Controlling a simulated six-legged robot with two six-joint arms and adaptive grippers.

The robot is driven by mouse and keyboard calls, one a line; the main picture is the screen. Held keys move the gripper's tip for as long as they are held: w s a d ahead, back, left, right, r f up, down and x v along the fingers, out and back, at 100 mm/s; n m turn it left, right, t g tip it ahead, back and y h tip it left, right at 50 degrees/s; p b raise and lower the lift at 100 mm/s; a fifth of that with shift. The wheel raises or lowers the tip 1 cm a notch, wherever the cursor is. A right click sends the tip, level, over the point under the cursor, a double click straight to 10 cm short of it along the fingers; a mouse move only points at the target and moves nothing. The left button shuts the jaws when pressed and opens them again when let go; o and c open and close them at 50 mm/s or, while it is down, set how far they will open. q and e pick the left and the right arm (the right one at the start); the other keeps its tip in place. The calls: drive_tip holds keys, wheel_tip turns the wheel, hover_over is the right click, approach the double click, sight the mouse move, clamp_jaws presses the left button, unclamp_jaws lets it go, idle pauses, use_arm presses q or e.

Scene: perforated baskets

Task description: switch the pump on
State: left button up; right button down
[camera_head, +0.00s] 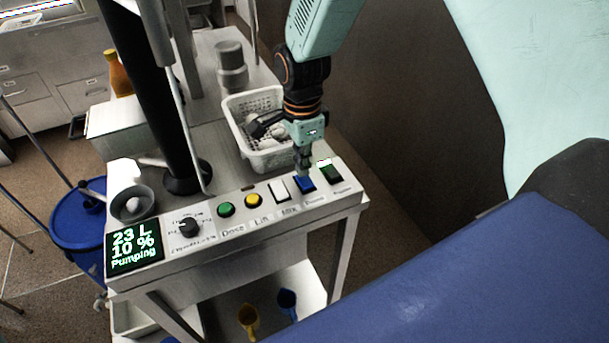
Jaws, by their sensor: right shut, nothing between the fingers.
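The control panel (260,208) runs along the front of a white cart. The blue rocker switch (306,185) sits on its right part, with a small label below that is hard to read but looks like "Pump". My right gripper (303,172) points down with its fingers shut and empty, its tips at the back edge of the blue switch. I cannot tell whether they touch it. The display (134,247) at the panel's left end reads "23 L", "10 %" and "Pumping". My left gripper is not in view.
Yellow (253,200) and green (226,209) buttons and a black knob (188,226) are further left. A white perforated basket (238,112) stands behind my gripper.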

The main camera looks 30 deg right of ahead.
drive_tip(key=shift+w+a+r+p, duration=0.1)
drive_tip(key=shift+r+p, duration=1)
drive_tip(key=shift+r, duration=0.3)
wheel_tip(320, 180, up, 3)
drive_tip(key=p, duration=0.3)
drive_tip(key=shift+r, duration=0.15)
